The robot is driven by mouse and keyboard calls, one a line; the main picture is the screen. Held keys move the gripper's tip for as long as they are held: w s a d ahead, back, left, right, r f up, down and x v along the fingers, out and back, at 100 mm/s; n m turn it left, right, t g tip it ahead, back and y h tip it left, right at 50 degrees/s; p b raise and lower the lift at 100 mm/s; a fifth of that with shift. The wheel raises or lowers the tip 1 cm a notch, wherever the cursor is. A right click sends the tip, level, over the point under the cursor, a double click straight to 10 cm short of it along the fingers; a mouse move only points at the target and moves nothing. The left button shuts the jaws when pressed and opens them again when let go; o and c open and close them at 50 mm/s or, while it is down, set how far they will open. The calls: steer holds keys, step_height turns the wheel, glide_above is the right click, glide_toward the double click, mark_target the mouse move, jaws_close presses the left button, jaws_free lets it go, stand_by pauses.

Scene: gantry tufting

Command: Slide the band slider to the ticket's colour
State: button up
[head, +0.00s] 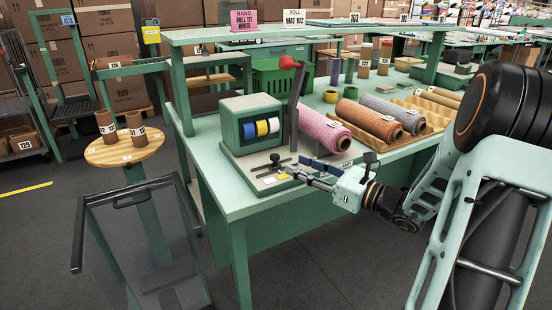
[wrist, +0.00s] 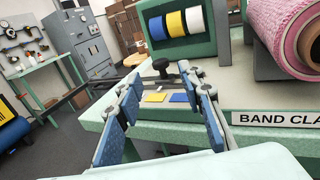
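The pink ticket (head: 243,20) on the upper shelf reads "BAND ROLL 111 WHITE". The band slider's black knob (head: 275,158) stands on a thin rod at the front of the band unit's base; it also shows in the wrist view (wrist: 161,65). It appears near the rod's middle, roughly behind the yellow patch (wrist: 154,97). A blue patch (wrist: 179,97) lies right of yellow; a pale patch (head: 268,180) lies to its left in the head view. My gripper (head: 296,170) is open and empty, its fingers either side of the knob in the wrist view, apparently short of it.
The green band unit (head: 234,112) holds blue, yellow and white bands. A red-knobbed lever (head: 289,63) rises beside it. A pink roll (head: 322,126) lies close on the right, near a label reading "BAND CLA" (wrist: 275,119). The green table's (head: 235,205) front-left corner is clear.

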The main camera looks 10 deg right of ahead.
mark_target(278, 158)
steer(key=b+x, duration=0.1)
steer(key=x, duration=0.8)
steer(key=shift+c, duration=0.5)
jaws_close()
steer(key=shift+s+a, duration=0.1)
